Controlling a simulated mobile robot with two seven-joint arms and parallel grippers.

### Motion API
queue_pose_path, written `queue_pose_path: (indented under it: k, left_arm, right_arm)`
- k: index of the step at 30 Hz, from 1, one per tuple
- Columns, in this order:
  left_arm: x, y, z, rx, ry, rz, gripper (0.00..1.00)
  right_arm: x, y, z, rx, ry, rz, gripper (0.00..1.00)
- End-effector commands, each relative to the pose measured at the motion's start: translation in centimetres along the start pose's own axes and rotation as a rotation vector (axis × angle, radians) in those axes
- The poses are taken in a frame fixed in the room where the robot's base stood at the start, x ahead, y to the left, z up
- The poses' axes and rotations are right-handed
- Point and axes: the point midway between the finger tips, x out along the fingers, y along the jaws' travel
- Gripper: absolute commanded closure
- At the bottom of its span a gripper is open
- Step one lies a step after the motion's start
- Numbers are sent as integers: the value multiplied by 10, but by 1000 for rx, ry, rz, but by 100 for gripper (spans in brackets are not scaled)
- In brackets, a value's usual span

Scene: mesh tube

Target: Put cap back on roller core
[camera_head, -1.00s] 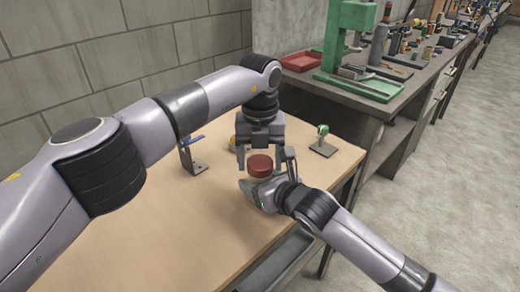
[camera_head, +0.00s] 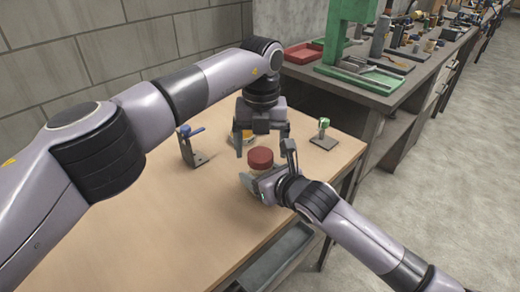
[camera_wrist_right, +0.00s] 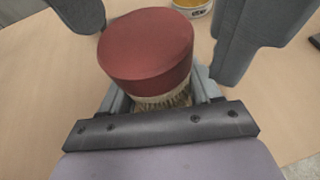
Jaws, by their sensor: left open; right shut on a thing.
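A red cap (camera_head: 260,158) sits on top of the pale, bristly roller core (camera_wrist_right: 165,101). In the right wrist view the cap (camera_wrist_right: 146,48) covers the core's upper end and looks slightly tilted; how firmly it is seated I cannot tell. My right gripper (camera_head: 261,178) is shut on the roller core below the cap. My left gripper (camera_head: 262,145) is open and points down, above and just behind the cap. Its two fingers also show apart, on either side beyond the cap, in the right wrist view. The core's lower part is hidden.
A bracket with a blue handle (camera_head: 190,145) stands left on the wooden table (camera_head: 150,225). A green-topped stand (camera_head: 323,134) is at the right. A yellow container (camera_wrist_right: 192,6) is behind my left gripper. The front left of the table is clear.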

Motion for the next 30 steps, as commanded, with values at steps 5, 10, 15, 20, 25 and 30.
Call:
queue_pose_path:
  k: [5,10,15,20,25,30]
  left_arm:
    - [-25,1,1,-2,-2,1,13]
    - [-30,1,0,-2,0,2,13]
    - [-30,1,0,-2,0,2,0]
    - [-30,1,0,-2,0,2,0]
    - [-30,1,0,-3,0,2,0]
    - [-30,1,0,-3,0,2,0]
  right_arm:
    - [0,0,-1,0,1,0,100]
    - [0,0,-1,0,1,0,100]
    - [0,0,0,0,1,0,100]
    - [0,0,0,0,1,0,100]
    - [0,0,0,0,1,0,8]
    - [0,0,0,0,1,0,8]
